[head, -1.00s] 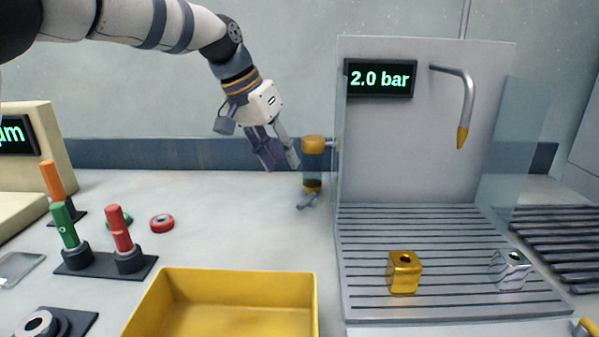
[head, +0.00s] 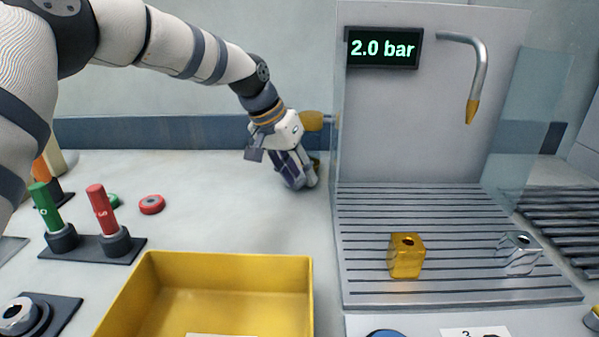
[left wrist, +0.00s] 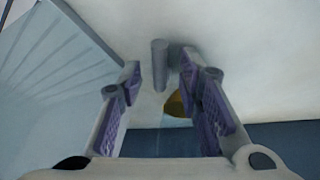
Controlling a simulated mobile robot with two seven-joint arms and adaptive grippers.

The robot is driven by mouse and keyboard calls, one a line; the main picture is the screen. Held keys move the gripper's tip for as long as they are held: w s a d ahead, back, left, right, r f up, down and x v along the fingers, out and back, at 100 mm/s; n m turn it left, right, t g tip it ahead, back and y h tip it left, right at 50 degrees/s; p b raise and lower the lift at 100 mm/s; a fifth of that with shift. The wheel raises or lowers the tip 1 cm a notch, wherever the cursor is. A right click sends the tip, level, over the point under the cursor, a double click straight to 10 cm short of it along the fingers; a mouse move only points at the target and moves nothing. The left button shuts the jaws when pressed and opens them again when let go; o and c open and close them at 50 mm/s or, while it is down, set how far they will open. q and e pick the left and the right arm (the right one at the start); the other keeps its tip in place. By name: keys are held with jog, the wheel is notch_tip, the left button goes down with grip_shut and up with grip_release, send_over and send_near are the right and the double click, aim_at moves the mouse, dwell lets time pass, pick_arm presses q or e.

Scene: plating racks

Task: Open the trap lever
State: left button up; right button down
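The trap is a small unit with a brass-yellow cap (head: 312,121) at the left side of the grey wash stand. Its lower part and lever are mostly hidden behind my left gripper (head: 303,185) in the head view. In the left wrist view the grey lever (left wrist: 159,64) sticks up between the two purple-padded fingers of the left gripper (left wrist: 160,82). The fingers stand apart, with a gap visible on each side of the lever. A bit of the yellow trap body (left wrist: 178,103) shows behind the right finger. My right gripper is not in view.
The clear side panel of the stand (left wrist: 55,75) is close to the left gripper. A yellow tray (head: 225,262) lies in front. Gold (head: 406,260) and silver (head: 519,258) blocks sit on the slatted grate.

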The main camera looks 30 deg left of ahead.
pick_arm(q)
grip_shut()
jog(key=shift+r, duration=0.1)
jog(key=shift+s+d+r+n+p, duration=0.1)
jog(key=shift+d+r+n+p, duration=0.1)
jog(key=shift+n+p, duration=0.1)
jog(key=shift+d+r+n+t+y+p, duration=0.15)
jog(key=shift+n+y+p, duration=0.1)
jog(key=shift+n+p, duration=0.2)
jog(key=shift+d+n+t+y+p, duration=0.15)
jog(key=shift+n+y+p, duration=0.15)
jog(key=shift+n, duration=0.25)
jog(key=shift+d+f+n+y+p, duration=0.25)
jog(key=shift+n+y+p, duration=0.1)
jog(key=shift+n, duration=0.65)
jog(key=shift+d+f+n+y, duration=0.1)
jog(key=shift+d+n+y, duration=0.1)
jog(key=shift+n, duration=0.3)
jog(key=shift+d+f+n+y, duration=0.1)
jog(key=shift+n+y, duration=0.1)
jog(key=shift+n, duration=0.3)
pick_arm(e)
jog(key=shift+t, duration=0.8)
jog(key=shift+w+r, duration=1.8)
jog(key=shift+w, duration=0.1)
